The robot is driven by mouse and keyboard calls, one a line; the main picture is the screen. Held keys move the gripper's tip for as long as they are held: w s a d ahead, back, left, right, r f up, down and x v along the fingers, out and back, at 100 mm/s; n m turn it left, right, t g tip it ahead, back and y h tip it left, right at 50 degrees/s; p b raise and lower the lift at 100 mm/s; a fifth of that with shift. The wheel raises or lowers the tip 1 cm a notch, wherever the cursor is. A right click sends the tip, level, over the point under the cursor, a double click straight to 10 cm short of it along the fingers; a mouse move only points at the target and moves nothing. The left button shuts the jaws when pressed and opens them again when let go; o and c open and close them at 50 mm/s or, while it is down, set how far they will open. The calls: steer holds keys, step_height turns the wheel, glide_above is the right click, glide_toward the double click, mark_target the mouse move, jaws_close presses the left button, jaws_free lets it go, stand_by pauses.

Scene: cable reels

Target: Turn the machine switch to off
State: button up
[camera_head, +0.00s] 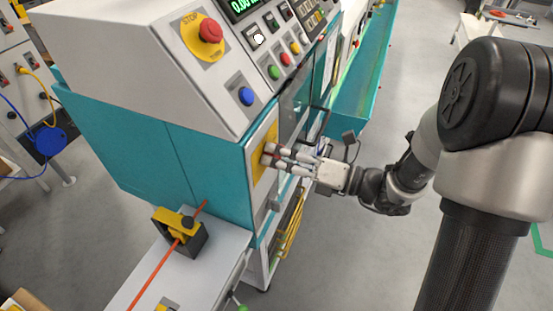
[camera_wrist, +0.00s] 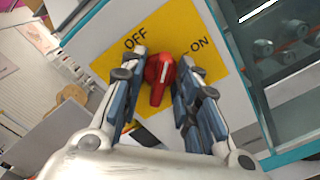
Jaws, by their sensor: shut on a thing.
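The machine switch (camera_wrist: 160,72) is a red knob on a yellow plate (camera_wrist: 208,28) marked OFF at upper left and ON at upper right in the wrist view. A pale mark on the knob points up, between the two words; I cannot tell its exact setting. My gripper (camera_wrist: 158,98) has one finger on each side of the knob and is shut on it.
The teal and white machine (camera_head: 150,155) fills the left and middle. Its sloped panel bears a red stop button (camera_head: 210,30) and a blue button (camera_head: 246,96). A yellow and black cable guide (camera_head: 180,232) with an orange cable stands below. Open grey floor (camera_head: 345,265) lies to the right.

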steer(key=n+b, duration=0.3)
steer(key=n, duration=0.1)
steer(key=shift+f+n, duration=0.1)
steer(key=shift+n, duration=0.3)
steer(key=shift+n+b, duration=2.05)
steer(key=shift+n, duration=0.05)
steer(key=o, duration=0.8)
steer(key=p+v, duration=0.1)
steer(key=v, duration=0.7)
steer(key=shift+p, duration=0.35)
